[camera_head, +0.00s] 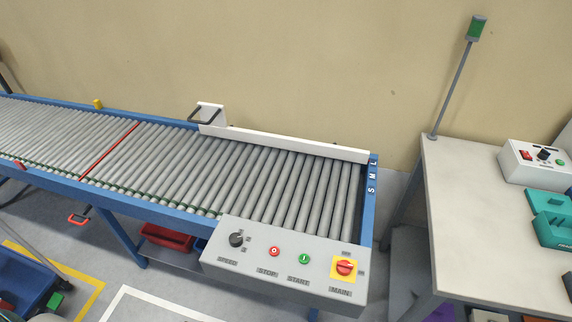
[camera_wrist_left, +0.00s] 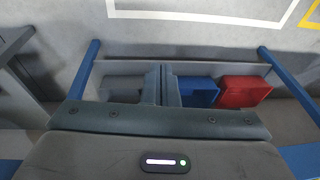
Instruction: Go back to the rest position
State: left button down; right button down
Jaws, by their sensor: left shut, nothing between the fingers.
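My left gripper (camera_wrist_left: 162,72) shows in the left wrist view, its two dark fingers together with nothing between them. It points toward the floor and the low shelf with bins beyond it. Neither of my grippers shows in the head view. My right gripper is in neither view.
A roller conveyor (camera_head: 290,185) with blue rails crosses the head view, with a grey control panel (camera_head: 285,284) at its front. A pale table (camera_head: 460,210) stands at the right. A blue bin (camera_wrist_left: 199,92) and a red bin (camera_wrist_left: 246,92) sit beyond my fingers.

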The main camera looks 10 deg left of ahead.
pick_arm(q)
jog(key=s+f+b, duration=0.1)
jog(key=s+f, duration=0.5)
jog(key=f, duration=0.3)
jog(key=s+a+f+g+b, duration=0.1)
jog(key=s+f+b, duration=0.1)
jog(key=s+f, duration=0.5)
jog(key=s+f+b, duration=0.2)
jog(key=s+f, duration=0.4)
jog(key=f, duration=0.6)
jog(key=shift+s+a+f, duration=0.2)
jog(key=shift+s+a, duration=0.05)
jog(key=shift+s, duration=0.05)
